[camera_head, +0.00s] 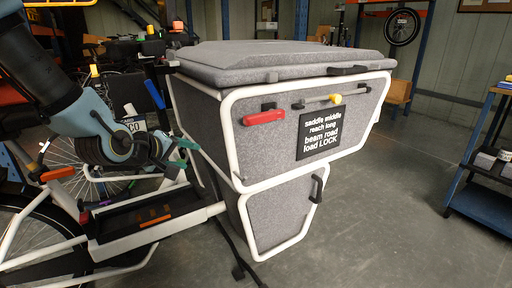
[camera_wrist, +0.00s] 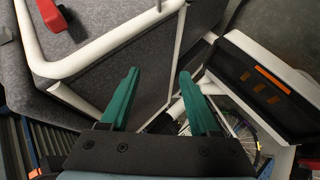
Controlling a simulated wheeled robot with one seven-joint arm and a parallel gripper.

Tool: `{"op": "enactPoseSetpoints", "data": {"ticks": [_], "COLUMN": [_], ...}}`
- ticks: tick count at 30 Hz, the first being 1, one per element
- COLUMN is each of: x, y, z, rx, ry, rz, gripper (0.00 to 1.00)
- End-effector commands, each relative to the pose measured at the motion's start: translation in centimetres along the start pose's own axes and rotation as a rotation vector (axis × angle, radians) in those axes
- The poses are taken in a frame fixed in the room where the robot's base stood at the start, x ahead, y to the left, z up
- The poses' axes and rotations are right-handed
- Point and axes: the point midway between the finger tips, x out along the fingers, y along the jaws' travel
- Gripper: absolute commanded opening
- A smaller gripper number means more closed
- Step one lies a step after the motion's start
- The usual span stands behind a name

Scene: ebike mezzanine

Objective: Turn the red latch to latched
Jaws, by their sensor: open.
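The red latch (camera_head: 264,117) is a short red bar on the upper front of a grey felt cargo box, lying nearly level. In the wrist view the red latch (camera_wrist: 47,36) shows only partly, at the top left corner. My gripper (camera_head: 184,154) is left of the latch and lower, above the tray beside the box. In the wrist view my gripper (camera_wrist: 157,80) has its two green fingers apart with nothing between them.
The grey box (camera_head: 205,103) has a white tube frame (camera_head: 229,140) close to my gripper. A yellow-knobbed slide (camera_head: 335,98) and a black sign (camera_head: 319,135) are right of the latch. A dark tray (camera_head: 130,221) is below my gripper.

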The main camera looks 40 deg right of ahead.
Motion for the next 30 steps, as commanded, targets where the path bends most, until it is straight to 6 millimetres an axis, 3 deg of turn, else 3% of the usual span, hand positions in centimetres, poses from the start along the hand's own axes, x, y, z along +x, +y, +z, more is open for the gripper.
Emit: {"op": "enactPoseSetpoints", "data": {"ticks": [1,3,6,9,16,30], "x": [1.9,2.6,2.3,1.5,1.8,8.4], "y": [0.9,4.0,7.7,10.1,12.2,16.7], "z": [2.1,3.6,5.0,5.6,5.9,5.8], "rx": [-0.064,-0.157,-0.271,-0.347,-0.389,-0.386], "ry": [-0.01,-0.026,-0.058,-0.084,-0.103,-0.102], "rz": [0.111,0.263,0.435,0.545,0.605,0.6], "gripper": [0.62,0.62,0.62,0.62,0.62,0.62]}}
